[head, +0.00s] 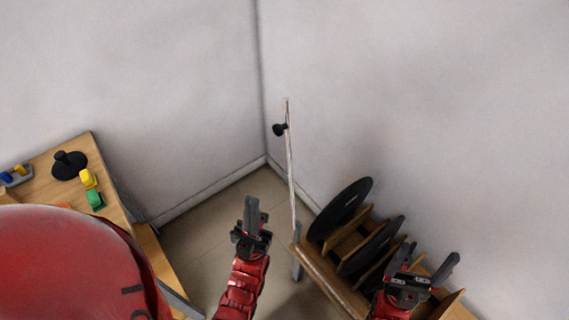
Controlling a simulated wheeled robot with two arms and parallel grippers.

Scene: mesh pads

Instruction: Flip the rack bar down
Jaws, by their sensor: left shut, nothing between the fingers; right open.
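The rack bar (290,175) is a thin pale rod standing nearly upright near the room corner. A black knob (279,129) sticks out to the left near its top. Its lower end meets the left end of a wooden rack (326,274), beside a grey post (297,258). My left gripper (251,206) is shut and empty, left of the bar's lower part and apart from it in the picture. My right gripper (430,258) is open and empty, in front of the right part of the rack and hiding some of it.
Black discs (340,209) stand on edge in the rack. Bare floor (200,215) lies between table and rack. Walls close the back.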

